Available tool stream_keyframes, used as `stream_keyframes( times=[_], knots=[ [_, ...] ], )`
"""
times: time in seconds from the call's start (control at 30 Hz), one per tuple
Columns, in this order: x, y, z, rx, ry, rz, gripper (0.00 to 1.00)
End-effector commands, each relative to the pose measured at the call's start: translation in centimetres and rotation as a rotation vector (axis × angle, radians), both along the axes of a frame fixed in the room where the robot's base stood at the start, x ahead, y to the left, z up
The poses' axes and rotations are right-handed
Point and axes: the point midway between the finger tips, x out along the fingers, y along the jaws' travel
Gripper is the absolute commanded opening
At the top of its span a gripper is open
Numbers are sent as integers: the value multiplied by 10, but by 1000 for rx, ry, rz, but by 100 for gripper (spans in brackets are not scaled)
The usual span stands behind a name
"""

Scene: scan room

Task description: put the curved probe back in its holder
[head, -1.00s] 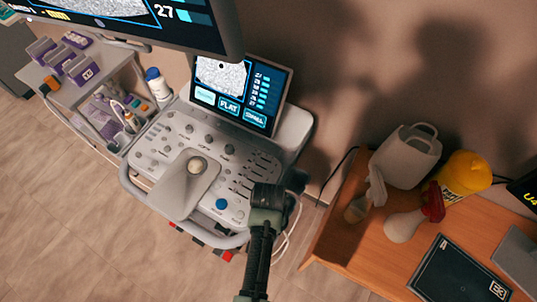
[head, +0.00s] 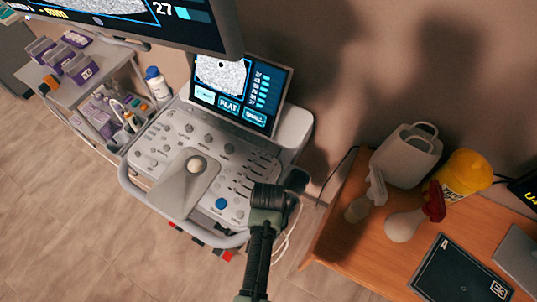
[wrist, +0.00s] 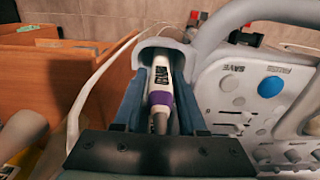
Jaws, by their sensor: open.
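A white probe with a purple band and a dark printed label (wrist: 160,84) shows in the wrist view. Its head end lies in a grey, U-shaped holder cup (wrist: 146,46) at the console's edge, and its cable end points toward me. My gripper (wrist: 163,76) is open, with one blue-grey finger on each side of the probe. I cannot tell whether either finger touches it. In the head view my gripper (head: 292,182) is at the console's right front corner, and the probe and holder are hidden behind my arm.
The console panel (head: 232,178) with knobs and a front rail is beside my gripper. A pale cable (wrist: 92,85) runs left of the holder.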

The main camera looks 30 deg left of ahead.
Motion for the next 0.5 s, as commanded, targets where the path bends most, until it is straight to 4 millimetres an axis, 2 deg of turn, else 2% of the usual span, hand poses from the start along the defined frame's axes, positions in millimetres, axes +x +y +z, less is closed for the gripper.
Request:
stream_keyframes(
  times=[0.17, 0.5],
  knots=[
    [2, 0, 24, 1, -5, 0, 64],
    [2, 0, 94, 1, -7, 0, 64]
  ],
)
